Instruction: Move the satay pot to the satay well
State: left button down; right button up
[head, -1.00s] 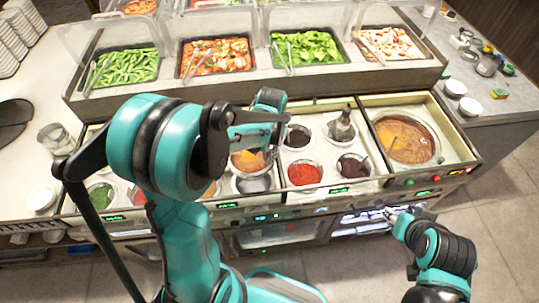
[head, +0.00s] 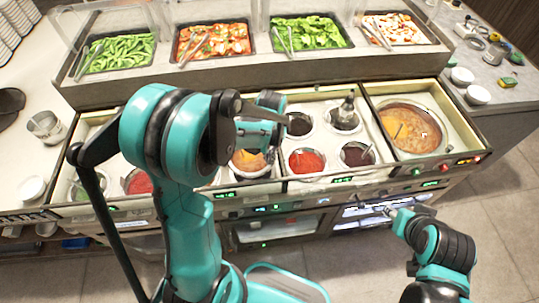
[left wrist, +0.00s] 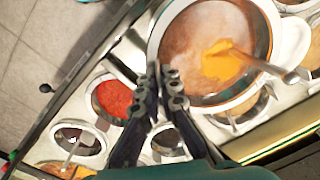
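The satay pot, a white-rimmed round pot of brown sauce with an orange patch, shows in the head view (head: 250,165) and large in the left wrist view (left wrist: 190,40). My left gripper (head: 262,115) is above it, behind my arm in the head view. In the left wrist view its fingers (left wrist: 162,78) are close together on the pot's rim. The pot covers the front spot left of the red sauce pot (head: 305,160); I cannot tell whether it is seated there. Well labels are unreadable. My right gripper (head: 389,211) is low before the counter, its fingers too small to judge.
Dark sauce pots (head: 357,155) (head: 298,124) are close by. A large orange-brown pot (head: 413,128) fills the right compartment. Salad trays (head: 305,34) line the raised shelf behind.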

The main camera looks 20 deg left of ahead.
pick_arm(q)
jog(key=shift+f+b, duration=3.55)
jog(key=shift+f, duration=0.75)
jog(key=shift+f+b, duration=0.3)
jog(key=c, duration=1.3)
grip_release()
jog(key=shift+o, duration=0.5)
jog(key=shift+d, duration=0.1)
jog(key=shift+c, duration=0.4)
